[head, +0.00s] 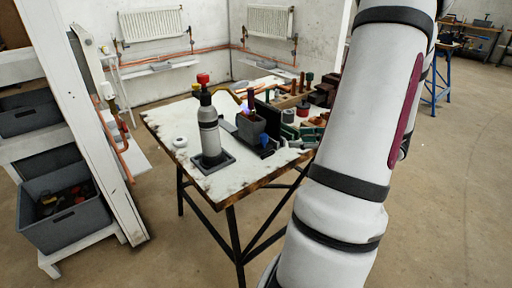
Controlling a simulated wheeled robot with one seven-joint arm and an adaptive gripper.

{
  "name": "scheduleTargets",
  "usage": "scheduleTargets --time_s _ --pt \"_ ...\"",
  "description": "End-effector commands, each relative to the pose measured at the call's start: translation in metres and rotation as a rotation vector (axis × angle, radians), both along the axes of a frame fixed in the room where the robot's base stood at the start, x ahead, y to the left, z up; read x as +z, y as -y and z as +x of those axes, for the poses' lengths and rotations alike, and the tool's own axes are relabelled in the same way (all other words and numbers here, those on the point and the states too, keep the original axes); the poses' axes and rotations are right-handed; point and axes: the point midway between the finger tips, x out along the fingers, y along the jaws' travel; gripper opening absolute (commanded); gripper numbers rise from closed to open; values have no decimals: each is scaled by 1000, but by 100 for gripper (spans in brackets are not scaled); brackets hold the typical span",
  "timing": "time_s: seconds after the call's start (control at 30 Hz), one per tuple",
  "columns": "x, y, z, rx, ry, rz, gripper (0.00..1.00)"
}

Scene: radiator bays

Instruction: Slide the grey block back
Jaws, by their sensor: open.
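A dark grey block (251,127) sits near the middle of the worktable (219,189), among dark parts that look like a low rail or holder. A small purple-blue glow shows at its upper left edge, and a small blue part (263,141) is at its lower right. I cannot tell from this view how the block is seated. My arm fills the right side of the picture. My gripper is not in view.
A grey bottle (208,130) with a red cap stands left of the block on a dark square base. Red, green and brown parts (308,130) crowd the table's right side. A shelf with grey bins (63,215) is at left. Radiators (151,24) hang behind.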

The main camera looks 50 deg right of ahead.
Motion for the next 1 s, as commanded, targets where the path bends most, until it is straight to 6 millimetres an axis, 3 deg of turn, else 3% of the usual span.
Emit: scheduleTargets --time_s 0.17,0.7,1.0 --pt "-8 2 16 -2 1 4 44" --pt "-45 9 107 1 0 0 44" --pt "-52 11 125 -1 0 1 44"
